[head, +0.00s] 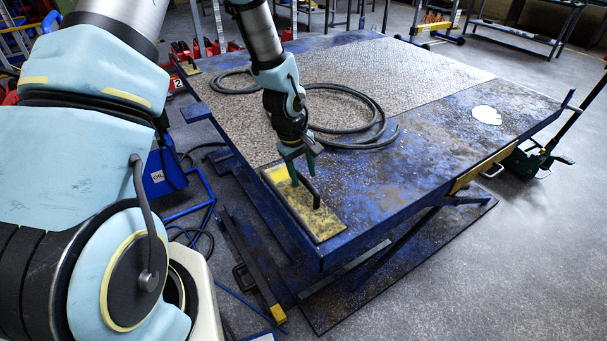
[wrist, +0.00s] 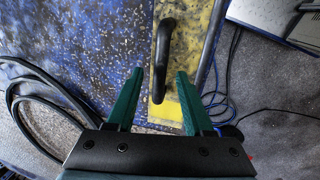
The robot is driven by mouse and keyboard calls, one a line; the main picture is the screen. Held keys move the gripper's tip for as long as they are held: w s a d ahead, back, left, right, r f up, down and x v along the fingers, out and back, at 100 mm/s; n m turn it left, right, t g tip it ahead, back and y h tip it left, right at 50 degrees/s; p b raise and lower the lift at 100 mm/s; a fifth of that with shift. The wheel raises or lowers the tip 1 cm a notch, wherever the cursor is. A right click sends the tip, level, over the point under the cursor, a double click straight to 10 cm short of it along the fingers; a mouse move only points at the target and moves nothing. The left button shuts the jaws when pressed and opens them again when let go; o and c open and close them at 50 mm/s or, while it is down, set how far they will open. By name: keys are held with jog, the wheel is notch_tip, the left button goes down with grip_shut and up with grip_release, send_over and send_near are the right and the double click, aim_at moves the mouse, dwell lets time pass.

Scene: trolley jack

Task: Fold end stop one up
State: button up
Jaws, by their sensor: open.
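A worn yellow plate (head: 300,205) lies flat on the near left corner of the blue table, with a black bar handle (head: 309,190) standing up from it; I take it for the end stop. A similar yellow piece (head: 188,70) is at the far left corner. I see no label telling which is one. My gripper (head: 302,180) points down over the near plate, its green fingers apart. In the wrist view the handle (wrist: 161,60) shows in line with the gap between the fingertips (wrist: 159,78). Neither finger clearly touches it. The yellow plate (wrist: 192,45) lies behind it.
The blue lift table (head: 430,145) carries a grey textured sheet (head: 370,72). Dark hoses (head: 375,135) lie coiled on it beside my gripper. A white patch (head: 486,115) is on the right. A green trolley jack (head: 535,155) stands off the right end. Cables lie on the floor left.

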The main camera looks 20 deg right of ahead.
jog(key=shift+d+f, duration=0.1)
jog(key=shift+f, duration=0.4)
grip_shut()
dwell(1.2)
